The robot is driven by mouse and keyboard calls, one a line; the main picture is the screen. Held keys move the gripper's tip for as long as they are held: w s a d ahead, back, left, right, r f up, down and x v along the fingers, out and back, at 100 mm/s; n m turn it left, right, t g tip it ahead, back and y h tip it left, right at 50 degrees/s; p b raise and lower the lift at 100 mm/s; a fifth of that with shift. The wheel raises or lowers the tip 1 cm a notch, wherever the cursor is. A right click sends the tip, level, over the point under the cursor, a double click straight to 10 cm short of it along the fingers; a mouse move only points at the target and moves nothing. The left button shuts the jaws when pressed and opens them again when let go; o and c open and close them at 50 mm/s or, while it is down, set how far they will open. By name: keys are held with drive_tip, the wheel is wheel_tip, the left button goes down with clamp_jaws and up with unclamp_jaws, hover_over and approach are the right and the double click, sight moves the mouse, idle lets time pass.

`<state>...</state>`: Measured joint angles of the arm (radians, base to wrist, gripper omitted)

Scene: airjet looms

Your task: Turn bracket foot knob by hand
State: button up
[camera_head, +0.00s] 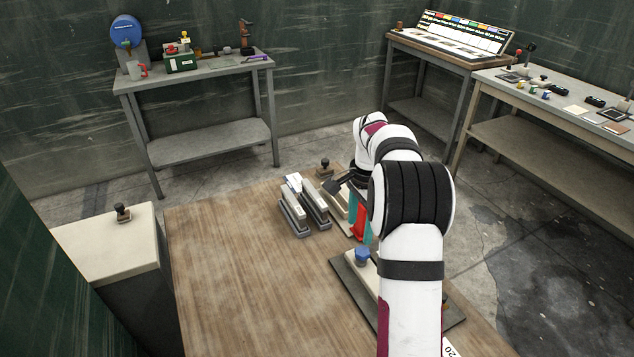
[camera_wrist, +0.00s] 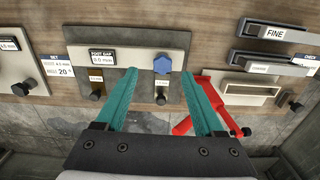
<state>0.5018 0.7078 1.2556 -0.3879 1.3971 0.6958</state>
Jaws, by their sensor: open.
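My gripper (camera_wrist: 160,74) has two teal fingers, open and apart. In the wrist view the knob appears between the fingertips, but I cannot tell whether it lies at their depth; no contact is seen. In the head view my arm hides most of the gripper and part of the plate.
A red tool (camera_wrist: 197,104) appears beside the right finger, partly hidden by it. A "FINE" labelled block (camera_wrist: 275,33) and other fixtures lie to the right. A "SET" card (camera_wrist: 58,66) is at left. The wooden table (camera_head: 235,270) is clear at front left.

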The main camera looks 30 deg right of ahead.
sight(362, 252)
drive_tip(key=shift+w+d+f+m, duration=0.2)
drive_tip(key=shift+d+f, duration=0.35)
drive_tip(key=shift+d, duration=0.05)
drive_tip(key=shift+w+d+f+m, duration=0.15)
drive_tip(key=shift+d+f+m, duration=0.05)
drive_tip(key=shift+d+f, duration=0.35)
drive_tip(key=shift+f, duration=3.8)
drive_tip(key=c, duration=1)
